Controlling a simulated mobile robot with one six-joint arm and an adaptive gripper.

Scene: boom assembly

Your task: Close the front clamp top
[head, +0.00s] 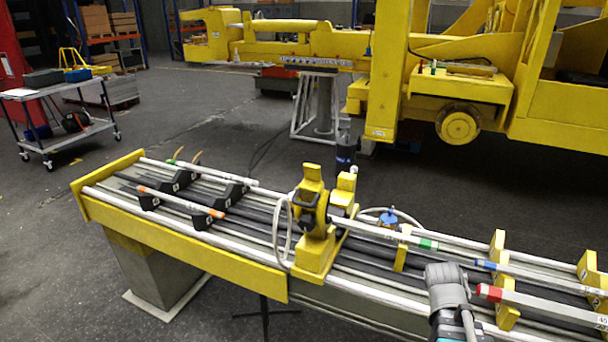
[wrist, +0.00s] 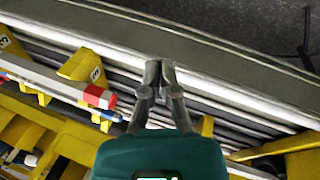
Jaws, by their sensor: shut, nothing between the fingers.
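The yellow front clamp (head: 316,255) stands across the middle of the rail bench, with a dark round part (head: 308,212) in it. A yellow piece (head: 312,178), which looks like the clamp top, rises above it; I cannot tell its exact angle. My gripper (wrist: 160,66) is shut and empty in the wrist view, over the bench's long rails near its edge. In the head view my grey arm end is at the lower right, well to the right of the clamp; the fingertips do not show there. The clamp cannot be made out in the wrist view.
A rod with a red end (head: 490,292) lies near my arm, also seen in the wrist view (wrist: 98,96). Yellow brackets (head: 588,268) hold rods at the right. A pale looped hose (head: 283,232) hangs by the clamp.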

